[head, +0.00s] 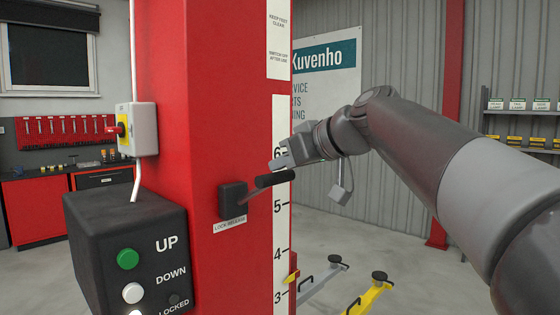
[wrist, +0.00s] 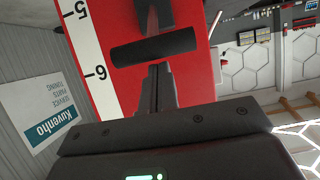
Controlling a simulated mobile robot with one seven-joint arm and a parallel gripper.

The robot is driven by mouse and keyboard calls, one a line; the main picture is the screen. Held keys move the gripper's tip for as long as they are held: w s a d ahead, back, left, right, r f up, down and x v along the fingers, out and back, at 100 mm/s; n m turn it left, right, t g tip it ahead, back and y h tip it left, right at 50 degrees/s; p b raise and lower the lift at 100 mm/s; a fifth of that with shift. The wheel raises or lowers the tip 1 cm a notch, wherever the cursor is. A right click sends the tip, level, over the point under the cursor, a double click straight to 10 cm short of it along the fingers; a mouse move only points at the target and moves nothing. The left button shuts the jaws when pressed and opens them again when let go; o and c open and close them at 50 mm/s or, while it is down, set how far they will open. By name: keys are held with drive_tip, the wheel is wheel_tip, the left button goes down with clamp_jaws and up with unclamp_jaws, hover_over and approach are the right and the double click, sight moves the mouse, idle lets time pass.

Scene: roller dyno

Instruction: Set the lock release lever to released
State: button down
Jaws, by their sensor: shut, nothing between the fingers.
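The lock release lever is on the front of the red lift post. Its black grip (head: 275,178) sits at the end of a thin grey arm that rises a little to the right from a black pivot box (head: 232,199). The label below reads LOCK RELEASE. In the wrist view the grip (wrist: 153,48) lies across the picture, just ahead of my fingers. My gripper (head: 278,165) is shut and empty, close above the grip in the head view; its fingers also show in the wrist view (wrist: 155,72). I cannot tell whether they touch the grip.
The red post (head: 215,110) carries a number scale. A black control box (head: 125,250) with UP, DOWN and LOCKED buttons stands at the lower left, below a switch box with a red knob (head: 138,130). Yellow-and-grey lift arms (head: 370,295) lie low on the right.

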drive_tip(key=shift+s+d+f, duration=0.2)
drive_tip(key=shift+f, duration=0.2)
drive_tip(key=shift+s+d+f+t+y, duration=0.15)
drive_tip(key=shift+s+f+t+y, duration=0.1)
drive_tip(key=shift+f, duration=0.1)
drive_tip(key=shift+s+d+f+t+y, duration=0.1)
drive_tip(key=shift+d+f+t+y, duration=0.05)
drive_tip(key=shift+f+t+y, duration=0.15)
wheel_tip(320, 180, down, 13)
drive_tip(key=s+d, duration=0.1)
drive_tip(key=shift+s+d+t+y, duration=0.2)
drive_tip(key=shift+d+t+y, duration=0.05)
drive_tip(key=shift+t+y, duration=0.2)
drive_tip(key=shift+f, duration=0.15)
